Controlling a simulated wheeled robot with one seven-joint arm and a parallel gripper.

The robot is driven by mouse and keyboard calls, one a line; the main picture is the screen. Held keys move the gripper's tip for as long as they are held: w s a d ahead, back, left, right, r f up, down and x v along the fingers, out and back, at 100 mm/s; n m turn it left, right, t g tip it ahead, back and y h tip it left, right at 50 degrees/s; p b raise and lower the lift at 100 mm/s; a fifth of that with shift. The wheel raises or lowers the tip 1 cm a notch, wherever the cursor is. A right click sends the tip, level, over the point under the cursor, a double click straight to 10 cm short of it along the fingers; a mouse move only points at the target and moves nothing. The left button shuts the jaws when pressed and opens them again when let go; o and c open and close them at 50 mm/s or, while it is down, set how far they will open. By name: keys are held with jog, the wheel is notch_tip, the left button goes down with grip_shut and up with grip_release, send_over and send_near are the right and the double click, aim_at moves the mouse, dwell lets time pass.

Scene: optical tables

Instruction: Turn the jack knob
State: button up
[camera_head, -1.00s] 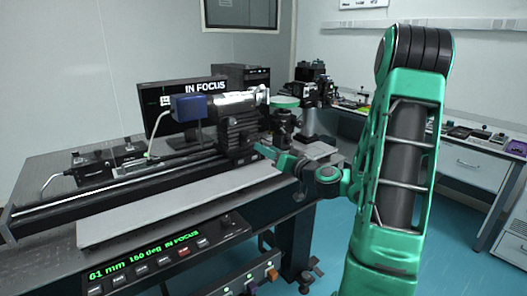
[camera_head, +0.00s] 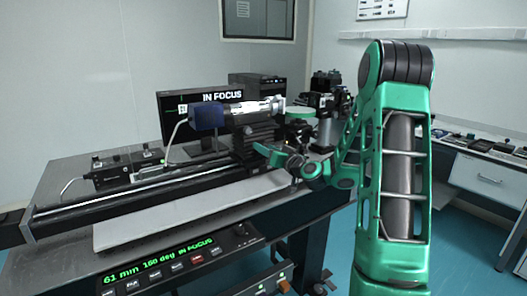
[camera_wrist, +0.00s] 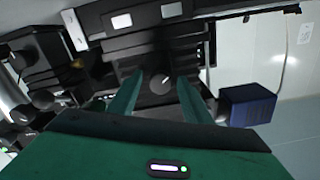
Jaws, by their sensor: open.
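My gripper (camera_head: 266,151) reaches to the dark stage on the rail, at the middle of the head view. In the wrist view its two green fingers (camera_wrist: 161,76) are apart. A small dark round knob (camera_wrist: 160,84) shows between the fingertips on the stage's dark face; I cannot tell if the fingers touch it. It looks like the jack knob. In the head view the knob is hidden behind the gripper. A blue camera (camera_head: 207,115) with a silver barrel sits on the stage; its blue box also shows in the wrist view (camera_wrist: 246,105).
A console (camera_head: 178,267) at the front edge reads "61 mm 160 deg IN FOCUS". A monitor (camera_head: 170,131) behind also reads "IN FOCUS". A long rail (camera_head: 140,190) and a pale plate (camera_head: 180,212) lie along the table. Another dark round knob (camera_wrist: 43,98) is left in the wrist view.

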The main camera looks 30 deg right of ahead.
jog(key=shift+w, duration=0.35)
jog(key=shift+c, duration=0.7)
jog(key=c, duration=0.9)
jog(key=shift+m, duration=0.4)
jog(key=o, duration=1)
jog(key=shift+o, duration=0.2)
jog(key=s, duration=1)
jog(key=shift+s+d, duration=0.15)
jog(key=shift+s, duration=0.2)
